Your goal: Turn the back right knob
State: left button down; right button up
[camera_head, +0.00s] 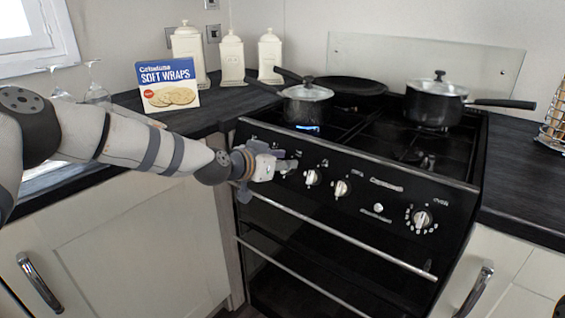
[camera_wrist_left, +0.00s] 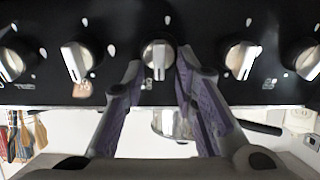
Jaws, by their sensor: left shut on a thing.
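The black cooker's front panel (camera_head: 385,205) carries a row of silver knobs. My left gripper (camera_head: 278,165) is at the left part of this row and partly hides the knobs there. In the left wrist view, my left gripper's fingers (camera_wrist_left: 158,72) are on both sides of a silver knob (camera_wrist_left: 158,55), shut on it. Its pointer bar stands about upright in that view. Other knobs (camera_wrist_left: 75,62) (camera_wrist_left: 242,60) sit on either side, slightly tilted. Markings are too small to tell which knob is the back right one. My right gripper is not in view.
A lidded pot (camera_head: 306,104) stands over a blue flame (camera_head: 308,128) at the front left. A saucepan (camera_head: 434,102) is at the back right and a dark pan (camera_head: 350,88) at the back left. An oven handle (camera_head: 340,235) runs below the knobs. A wraps box (camera_head: 168,86) stands left.

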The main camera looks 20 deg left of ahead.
pick_arm(q)
jog(key=shift+a+f+n+y+b, duration=0.1)
jog(key=shift+a+f+n+b, duration=0.1)
jog(key=shift+n, duration=2.8)
jog(key=shift+a+f+n+y+b, duration=0.1)
jog(key=shift+a+f+n, duration=0.1)
jog(key=shift+n, duration=2.8)
jog(key=shift+a+f+n+y+b, duration=0.1)
jog(key=shift+a+f+n+b, duration=0.1)
jog(key=shift+n, duration=2.8)
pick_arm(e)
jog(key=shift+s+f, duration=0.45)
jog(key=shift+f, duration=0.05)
pick_arm(q)
jog(key=c, duration=1.3)
grip_release()
